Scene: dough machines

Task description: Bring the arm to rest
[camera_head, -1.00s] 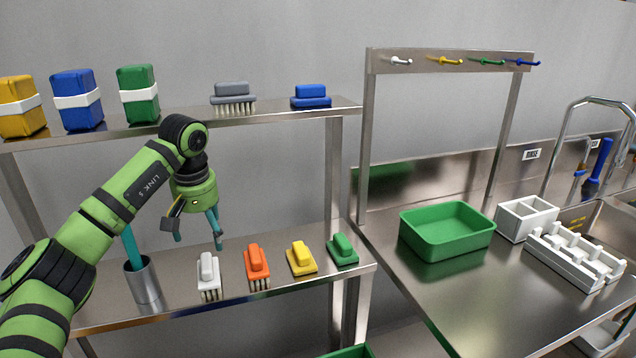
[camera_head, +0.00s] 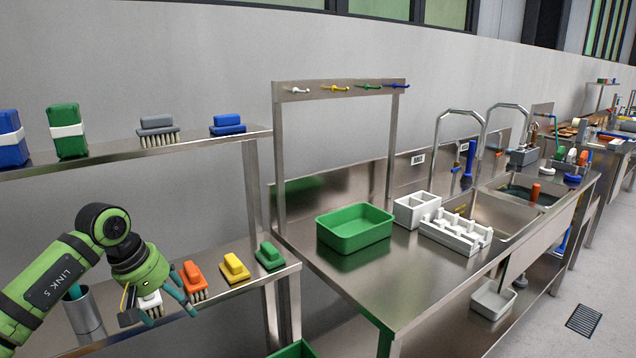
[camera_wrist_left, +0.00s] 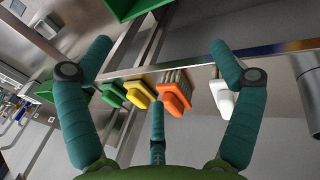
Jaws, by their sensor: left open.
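My left gripper (camera_head: 160,312) comes in from the left in the head view, with its teal fingers spread apart and nothing between them. In that view it overlaps the white brush (camera_head: 150,303) on the lower shelf and partly hides it. The left wrist view shows the open fingers (camera_wrist_left: 158,70) with the orange brush (camera_wrist_left: 174,97), yellow brush (camera_wrist_left: 138,94), green brush (camera_wrist_left: 112,94) and white brush (camera_wrist_left: 222,96) beyond them. I see no contact with any brush. My right gripper is in neither view.
The steel lower shelf (camera_head: 222,309) also carries a metal cup (camera_head: 85,312). An upper shelf (camera_head: 105,157) with blocks and brushes hangs above. To the right, a steel counter (camera_head: 385,285) holds a green tub (camera_head: 355,244) and a white rack (camera_head: 455,236).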

